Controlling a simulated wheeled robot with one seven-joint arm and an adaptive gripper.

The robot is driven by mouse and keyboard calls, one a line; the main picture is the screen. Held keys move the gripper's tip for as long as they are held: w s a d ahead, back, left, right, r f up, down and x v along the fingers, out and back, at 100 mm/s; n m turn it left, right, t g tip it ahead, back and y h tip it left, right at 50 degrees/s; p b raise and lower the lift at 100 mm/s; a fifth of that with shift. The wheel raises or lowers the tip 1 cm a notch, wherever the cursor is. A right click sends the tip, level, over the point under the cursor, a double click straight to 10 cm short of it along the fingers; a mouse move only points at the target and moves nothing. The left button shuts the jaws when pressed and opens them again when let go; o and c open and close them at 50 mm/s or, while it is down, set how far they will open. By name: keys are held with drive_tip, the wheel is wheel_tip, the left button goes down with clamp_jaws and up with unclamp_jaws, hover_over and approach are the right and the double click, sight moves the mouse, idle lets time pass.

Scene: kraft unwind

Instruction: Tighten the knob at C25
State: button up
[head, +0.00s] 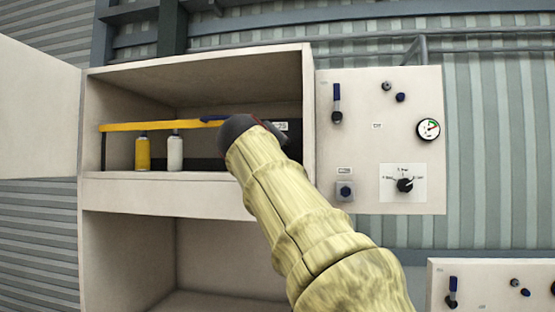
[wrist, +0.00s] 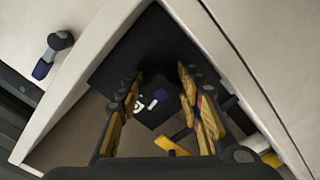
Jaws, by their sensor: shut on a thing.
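My gripper (head: 262,128) reaches into the upper compartment of an open cabinet, at its right back; my arm hides part of it in the head view. A small label (head: 281,126) ending in "25" shows just beside it. In the wrist view my gripper (wrist: 158,100) has its two yellow-padded fingers on either side of a dark blue knob (wrist: 157,82) on a black panel (wrist: 125,62). It is shut on the knob, whose outline is dim. A white label piece (wrist: 140,103) shows below the knob. I cannot tell how far the knob is turned.
The cabinet wall (head: 308,100) stands close right of my gripper. A yellow bar (head: 150,126), a yellow bottle (head: 142,154) and a white bottle (head: 175,154) are to its left. A control panel (head: 400,110) with a gauge (head: 429,128) and blue lever (head: 337,98) is to the right.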

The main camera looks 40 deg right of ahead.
drive_tip(key=shift+w+f+m+b, duration=0.1)
drive_tip(key=shift+f+m+b, duration=0.1)
drive_tip(key=shift+m+b, duration=0.3)
drive_tip(key=shift+w+f+m+b, duration=0.1)
drive_tip(key=shift+f+m+b, duration=0.05)
drive_tip(key=shift+m, duration=0.55)
drive_tip(key=shift+s+a+r, duration=0.1)
drive_tip(key=shift+r, duration=0.05)
drive_tip(key=o, duration=0.9)
drive_tip(key=shift+a, duration=0.1)
drive_tip(key=shift+o, duration=1.4)
drive_tip(key=shift+r, duration=0.15)
drive_tip(key=shift+s, duration=0.1)
drive_tip(key=v, duration=1.2)
